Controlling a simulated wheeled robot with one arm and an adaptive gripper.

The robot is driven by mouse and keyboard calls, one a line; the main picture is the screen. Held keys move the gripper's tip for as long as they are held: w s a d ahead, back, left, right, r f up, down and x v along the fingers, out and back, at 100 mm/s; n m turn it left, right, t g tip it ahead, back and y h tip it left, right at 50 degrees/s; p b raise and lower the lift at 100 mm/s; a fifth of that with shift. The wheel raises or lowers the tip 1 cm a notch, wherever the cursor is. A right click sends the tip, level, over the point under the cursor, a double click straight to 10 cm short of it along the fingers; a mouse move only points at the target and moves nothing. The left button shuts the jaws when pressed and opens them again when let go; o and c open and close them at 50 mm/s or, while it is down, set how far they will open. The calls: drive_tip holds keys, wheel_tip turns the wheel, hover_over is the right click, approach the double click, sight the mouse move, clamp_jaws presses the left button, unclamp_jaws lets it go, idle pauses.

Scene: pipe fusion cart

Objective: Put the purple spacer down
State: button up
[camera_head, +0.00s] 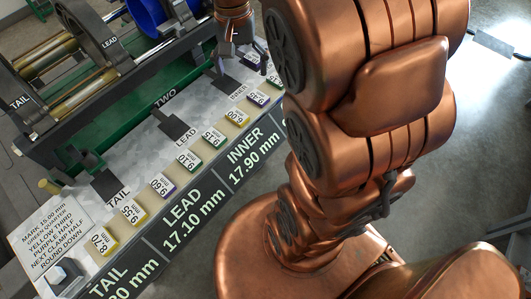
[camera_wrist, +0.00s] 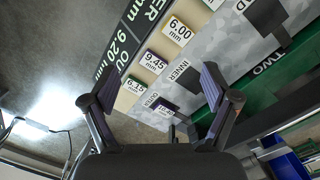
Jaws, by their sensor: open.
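A spacer with a dark purple side (camera_wrist: 163,107) sits by the OUTER label in the wrist view, beyond and between my open fingers. It looks apart from both fingers, and its number is too small to read surely. My gripper (camera_wrist: 158,90) is open and empty. In the head view a small spacer (camera_head: 250,59) lies near my gripper (camera_head: 226,48), at the far end of the grey plate. Another purple spacer, marked 9.45 (camera_wrist: 153,62), stands in the row and also shows in the head view (camera_head: 258,97). A further purple one reads 9.60 (camera_head: 163,186).
A row of yellow, green and purple spacers lines the tan strip (camera_head: 120,238). Dark pads at TAIL (camera_head: 107,186), LEAD (camera_head: 173,125) and INNER (camera_head: 223,80) sit on the plate. The pipe clamp machine (camera_head: 105,50) stands behind. An instruction card (camera_head: 48,234) lies at left.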

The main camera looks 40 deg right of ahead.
drive_tip(key=s+a+f+n, duration=0.2)
drive_tip(key=s+a+n, duration=0.2)
drive_tip(key=s, duration=0.5)
drive_tip(key=s+a+f+n, duration=0.2)
drive_tip(key=s+a+n, duration=0.1)
drive_tip(key=s, duration=0.7)
drive_tip(key=shift+s+a+n+g, duration=0.15)
drive_tip(key=shift+a+n+g, duration=0.25)
drive_tip(key=shift+a, duration=0.1)
